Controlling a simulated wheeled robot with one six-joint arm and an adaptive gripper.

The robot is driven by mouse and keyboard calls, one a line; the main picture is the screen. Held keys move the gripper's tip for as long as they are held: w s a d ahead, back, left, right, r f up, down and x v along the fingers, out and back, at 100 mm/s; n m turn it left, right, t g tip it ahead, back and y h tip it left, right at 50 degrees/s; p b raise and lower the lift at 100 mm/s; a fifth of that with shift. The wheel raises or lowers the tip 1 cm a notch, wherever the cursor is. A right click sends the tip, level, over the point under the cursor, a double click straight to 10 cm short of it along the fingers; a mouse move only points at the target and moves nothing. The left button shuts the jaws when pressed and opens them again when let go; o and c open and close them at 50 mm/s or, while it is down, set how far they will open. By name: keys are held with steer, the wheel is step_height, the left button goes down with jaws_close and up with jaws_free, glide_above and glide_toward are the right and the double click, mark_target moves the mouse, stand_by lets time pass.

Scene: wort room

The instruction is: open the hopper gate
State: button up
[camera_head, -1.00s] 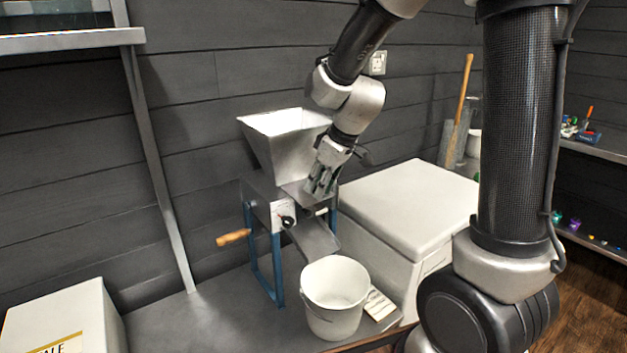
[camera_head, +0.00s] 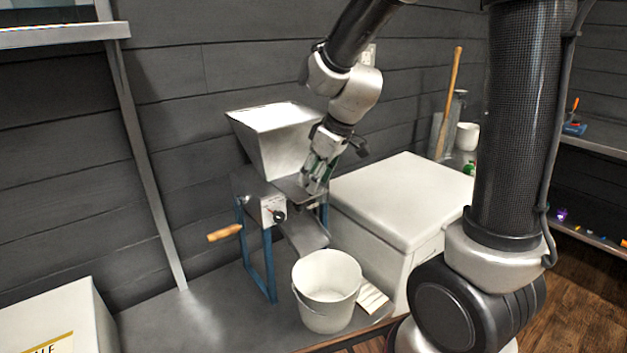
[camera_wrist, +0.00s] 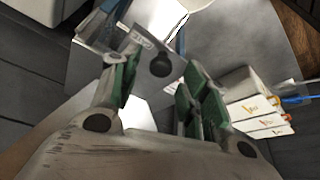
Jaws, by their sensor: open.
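The grain mill has a pale metal hopper (camera_head: 275,145) on top, a grey body with a dark dial (camera_head: 278,216) and a slanted chute (camera_head: 305,236) below. A flat metal plate (camera_head: 292,188) sticks out to the right under the hopper. My gripper (camera_head: 314,184) is over this plate, pointing down, just right of the hopper. In the wrist view, my open gripper (camera_wrist: 158,82) has green-padded fingers on either side of a thin metal plate. A dark round knob (camera_wrist: 160,66) shows between the fingers. Contact is not clear, nor how far the gate is open.
A white bucket (camera_head: 328,290) stands below the chute, with a folded paper (camera_head: 372,299) beside it. A large white chest (camera_head: 405,200) is right of the mill. A wooden crank handle (camera_head: 225,233) sticks out left. A white box (camera_head: 60,325) is at front left.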

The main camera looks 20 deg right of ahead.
steer(key=v, duration=1)
steer(key=shift+r, duration=0.3)
steer(key=shift+s+m, duration=0.15)
steer(key=shift+m, duration=0.15)
steer(key=s+d+m+h, duration=0.1)
steer(key=s+d+m, duration=0.2)
steer(key=s, duration=0.6)
steer(key=s+d+m+t+h, duration=0.1)
steer(key=s+d+m+h, duration=0.1)
steer(key=s+d+m, duration=0.2)
steer(key=s+d, duration=0.3)
steer(key=s, duration=0.2)
steer(key=shift+s+d+r+m, duration=0.25)
steer(key=shift+s+m, duration=0.05)
steer(key=shift+s, duration=0.05)
